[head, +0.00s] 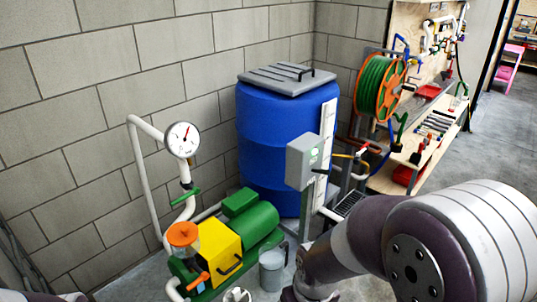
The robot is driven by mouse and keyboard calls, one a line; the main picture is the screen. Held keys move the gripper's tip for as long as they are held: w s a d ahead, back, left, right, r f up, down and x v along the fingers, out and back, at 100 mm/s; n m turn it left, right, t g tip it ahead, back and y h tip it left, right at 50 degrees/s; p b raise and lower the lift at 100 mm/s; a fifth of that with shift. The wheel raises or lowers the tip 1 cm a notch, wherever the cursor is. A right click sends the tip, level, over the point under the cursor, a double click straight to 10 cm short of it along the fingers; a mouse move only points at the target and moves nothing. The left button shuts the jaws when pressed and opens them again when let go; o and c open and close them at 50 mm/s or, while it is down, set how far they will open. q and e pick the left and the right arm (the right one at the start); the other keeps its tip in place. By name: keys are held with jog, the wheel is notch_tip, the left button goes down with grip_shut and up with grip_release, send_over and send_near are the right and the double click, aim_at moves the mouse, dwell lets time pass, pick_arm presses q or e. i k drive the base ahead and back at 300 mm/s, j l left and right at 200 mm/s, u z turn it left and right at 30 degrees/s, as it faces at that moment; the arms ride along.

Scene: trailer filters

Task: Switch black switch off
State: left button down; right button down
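A grey control box (303,161) stands on a post in front of the blue barrel. A small dark piece, which looks like the black switch (320,171), sticks out at its lower right. It is too small to tell its position. A small green spot shows on the box's right face. My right arm comes in from the right and bends down below the box, apart from it; its gripper fingers do not show. Only a dark bit of what looks like my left arm shows at the bottom left edge, and its gripper is out of view.
A green pump (254,223) with a yellow cover (220,250) stands left of the box. A white pipe with a gauge (182,140) rises behind it. The blue barrel (264,140), a hose reel (380,86) and a tool bench (410,150) stand behind. Floor is clear at right.

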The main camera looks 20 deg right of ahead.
aim_at(324, 172)
jog(key=i+l+u, duration=0.15)
jog(key=l+u, duration=0.75)
jog(key=l, duration=0.2)
jog(key=l+u, duration=0.15)
jog(key=l, duration=1.5)
jog(key=k+l+u, duration=0.1)
jog(key=l, duration=1.55)
